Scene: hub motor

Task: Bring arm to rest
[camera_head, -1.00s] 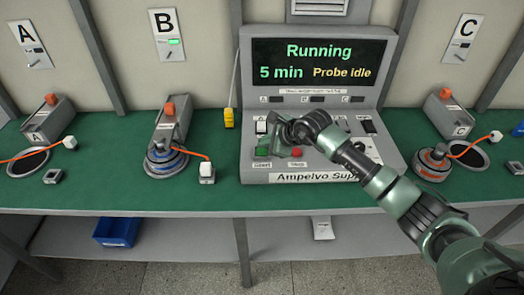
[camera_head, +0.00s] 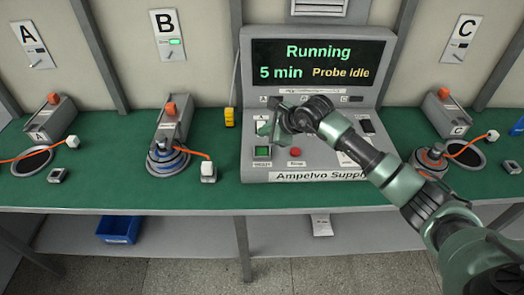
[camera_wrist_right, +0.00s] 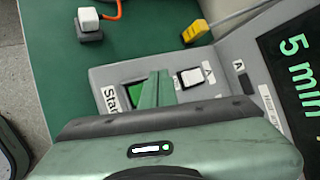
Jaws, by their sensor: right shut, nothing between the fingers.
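My right arm comes in from the lower right in the head view. My right gripper (camera_head: 268,130) hovers over the left part of the Ampelvo Supply console (camera_head: 310,176), just above the green start button (camera_head: 262,152). It is shut and holds nothing. In the right wrist view its green fingers (camera_wrist_right: 155,88) are together, beside the green button (camera_wrist_right: 133,93) and a white switch (camera_wrist_right: 191,78). The console screen (camera_head: 318,62) reads "Running", "5 min" and "Probe idle". My left gripper is not in view.
A red stop button (camera_head: 295,152) sits right of the green one. A motor with blue rings (camera_head: 167,160) stands at station B, an orange one (camera_head: 430,160) at station C. A yellow block (camera_head: 229,117) stands left of the console. A blue bin (camera_head: 118,229) is on the lower shelf.

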